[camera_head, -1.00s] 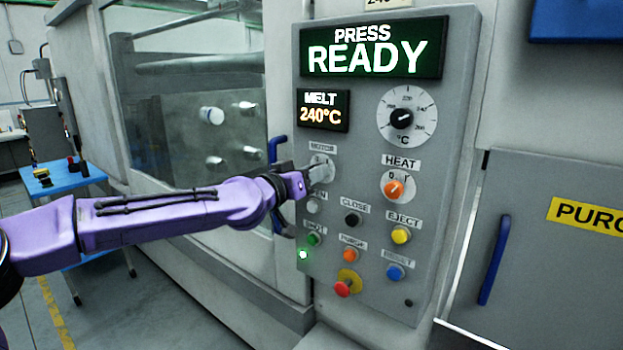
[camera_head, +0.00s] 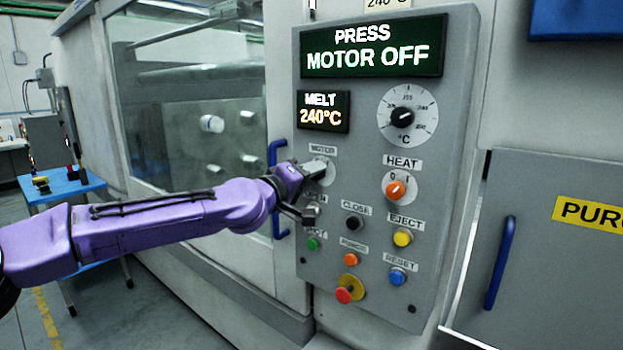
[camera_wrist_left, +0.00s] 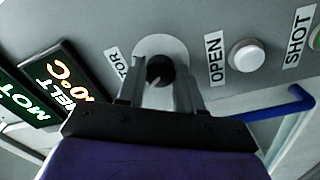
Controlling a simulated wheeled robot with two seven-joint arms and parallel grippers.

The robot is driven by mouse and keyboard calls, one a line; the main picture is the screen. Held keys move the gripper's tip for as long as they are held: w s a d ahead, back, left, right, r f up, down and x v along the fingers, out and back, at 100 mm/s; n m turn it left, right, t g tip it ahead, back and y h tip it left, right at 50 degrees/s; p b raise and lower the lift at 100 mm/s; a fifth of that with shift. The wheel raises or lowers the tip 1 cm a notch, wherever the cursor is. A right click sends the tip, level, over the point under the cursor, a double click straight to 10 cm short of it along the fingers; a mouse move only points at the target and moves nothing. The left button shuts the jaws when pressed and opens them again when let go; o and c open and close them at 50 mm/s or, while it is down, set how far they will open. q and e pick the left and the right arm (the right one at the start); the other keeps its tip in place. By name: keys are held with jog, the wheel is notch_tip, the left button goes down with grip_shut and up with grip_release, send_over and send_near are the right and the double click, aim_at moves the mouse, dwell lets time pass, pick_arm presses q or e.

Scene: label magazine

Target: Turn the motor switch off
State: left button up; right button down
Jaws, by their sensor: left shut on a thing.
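The motor switch (camera_wrist_left: 160,68) is a dark round knob with a light pointer on a pale round plate, under the MOTOR label. In the left wrist view my left gripper (camera_wrist_left: 158,84) has a finger on each side of the knob and is shut on it. In the head view my left gripper (camera_head: 308,178) covers most of the switch, and only part of its pale plate (camera_head: 326,165) shows. The press display (camera_head: 375,48) reads "PRESS MOTOR OFF". My right gripper is not in view.
Below the switch are several buttons, among them the black CLOSE button (camera_head: 353,223) and the red mushroom button (camera_head: 344,294). The HEAT knob (camera_head: 396,189) is to the right. A blue door handle (camera_head: 277,190) stands left of the panel, behind my gripper.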

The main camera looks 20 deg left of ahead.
pick_arm(q)
jog(key=shift+n, duration=0.4)
jog(key=o, duration=1)
jog(key=shift+o, duration=0.2)
jog(key=shift+s, duration=0.1)
jog(key=v, duration=1)
jog(key=shift+s, duration=0.25)
